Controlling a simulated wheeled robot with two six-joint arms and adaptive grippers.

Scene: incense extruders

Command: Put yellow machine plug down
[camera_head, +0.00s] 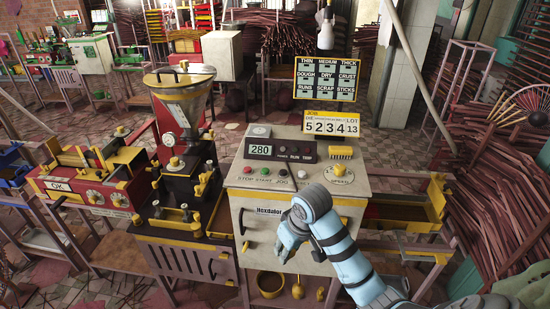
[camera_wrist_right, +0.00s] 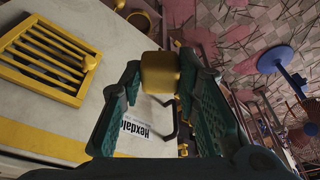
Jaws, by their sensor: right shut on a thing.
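My right gripper (camera_head: 283,252) comes in from the lower right, low against the front of the white Hexdalor machine (camera_head: 265,205). In the right wrist view its dark green fingers (camera_wrist_right: 160,85) are shut on the yellow plug (camera_wrist_right: 160,73), a blocky yellow piece at the fingertips. The plug is held beside the machine's white front, near a dark handle (camera_wrist_right: 168,118). I cannot tell whether it touches anything. In the head view the plug is hidden behind the gripper. My left gripper is not in view.
The machine top carries a display reading 280 (camera_head: 262,150), several buttons and a yellow knob (camera_head: 340,170). A black and red extruder (camera_head: 185,150) stands to the left. A yellow slatted grille (camera_wrist_right: 45,58) shows in the wrist view.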

